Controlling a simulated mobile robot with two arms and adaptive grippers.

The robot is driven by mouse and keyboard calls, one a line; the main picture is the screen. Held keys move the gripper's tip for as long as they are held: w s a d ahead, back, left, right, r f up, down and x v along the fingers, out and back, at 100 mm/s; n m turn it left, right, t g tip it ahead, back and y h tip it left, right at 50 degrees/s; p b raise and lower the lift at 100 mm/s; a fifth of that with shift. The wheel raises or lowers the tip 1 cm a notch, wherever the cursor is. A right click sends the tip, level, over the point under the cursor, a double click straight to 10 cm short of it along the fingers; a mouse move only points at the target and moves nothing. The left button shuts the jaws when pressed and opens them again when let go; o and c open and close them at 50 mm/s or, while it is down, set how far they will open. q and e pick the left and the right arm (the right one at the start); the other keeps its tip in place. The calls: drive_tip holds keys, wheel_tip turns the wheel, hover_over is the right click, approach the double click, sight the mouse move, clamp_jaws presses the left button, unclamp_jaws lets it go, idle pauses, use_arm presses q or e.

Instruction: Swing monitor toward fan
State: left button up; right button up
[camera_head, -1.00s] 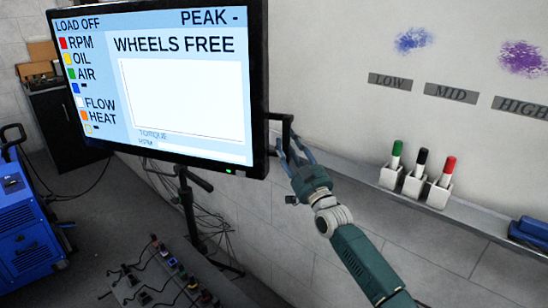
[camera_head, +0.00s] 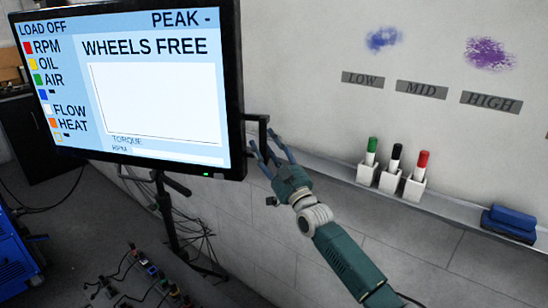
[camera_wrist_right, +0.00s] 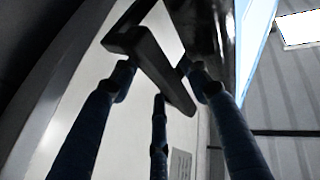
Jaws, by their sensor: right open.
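The monitor (camera_head: 150,112) stands on a dark stand at the left of the head view; its lit screen reads "WHEELS FREE". A dark bracket-shaped handle (camera_head: 264,130) sticks out from its right edge. My right gripper (camera_head: 266,152) is open at this handle, its fingers reaching up around it. In the right wrist view the handle (camera_wrist_right: 150,60) lies between the spread fingers of the right gripper (camera_wrist_right: 160,88); I cannot tell if they touch it. I cannot make out a fan in these frames. My left gripper is not in view.
A wall ledge (camera_head: 455,208) runs right of my arm, with green, black and red markers (camera_head: 394,168) in white holders and a blue eraser-like block (camera_head: 510,222). A blue machine (camera_head: 15,265) is cut off at the left. Cables and a plug strip (camera_head: 150,275) lie low below the monitor.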

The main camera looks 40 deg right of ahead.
drive_tip(key=d+v, duration=0.1)
drive_tip(key=v, duration=1)
drive_tip(key=shift+a, duration=0.4)
